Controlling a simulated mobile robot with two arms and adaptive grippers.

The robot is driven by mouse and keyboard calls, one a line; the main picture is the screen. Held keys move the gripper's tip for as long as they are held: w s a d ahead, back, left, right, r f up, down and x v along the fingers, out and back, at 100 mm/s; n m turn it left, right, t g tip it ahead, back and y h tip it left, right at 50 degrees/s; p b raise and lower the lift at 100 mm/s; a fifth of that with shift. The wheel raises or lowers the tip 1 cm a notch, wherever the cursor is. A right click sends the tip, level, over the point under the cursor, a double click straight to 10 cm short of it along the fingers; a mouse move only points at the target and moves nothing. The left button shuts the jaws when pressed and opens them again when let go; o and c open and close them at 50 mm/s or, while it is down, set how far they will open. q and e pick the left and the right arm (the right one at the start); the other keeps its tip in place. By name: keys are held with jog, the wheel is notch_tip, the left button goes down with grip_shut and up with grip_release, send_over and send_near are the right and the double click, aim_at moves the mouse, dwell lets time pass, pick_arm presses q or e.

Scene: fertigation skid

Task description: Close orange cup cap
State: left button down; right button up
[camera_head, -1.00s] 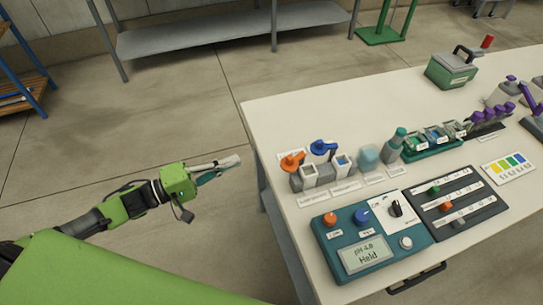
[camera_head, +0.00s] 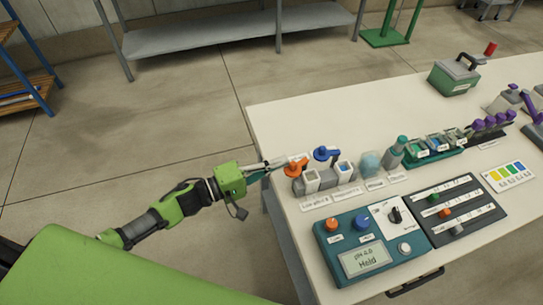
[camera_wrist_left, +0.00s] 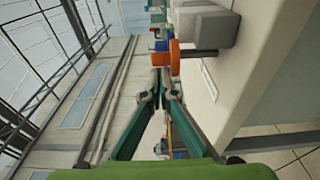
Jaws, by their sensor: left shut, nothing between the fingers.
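The orange cup cap (camera_head: 296,167) stands swung open at the left end of the row of small cups on the table. My right gripper is out of view.
A blue cap (camera_head: 326,154) stands open by the neighbouring cup (camera_head: 345,171). A teal pH meter (camera_head: 355,250) with orange and blue knobs lies in front. Bottles and vial racks stand to the right.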

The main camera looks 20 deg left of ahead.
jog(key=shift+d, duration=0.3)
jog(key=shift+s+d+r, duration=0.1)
pick_arm(q)
jog(key=shift+d+t, duration=0.15)
jog(key=shift+t, duration=0.15)
jog(key=shift+s+n+y+p, duration=0.2)
jog(key=shift+n+y+p, duration=0.2)
jog(key=shift+n+p, duration=0.1)
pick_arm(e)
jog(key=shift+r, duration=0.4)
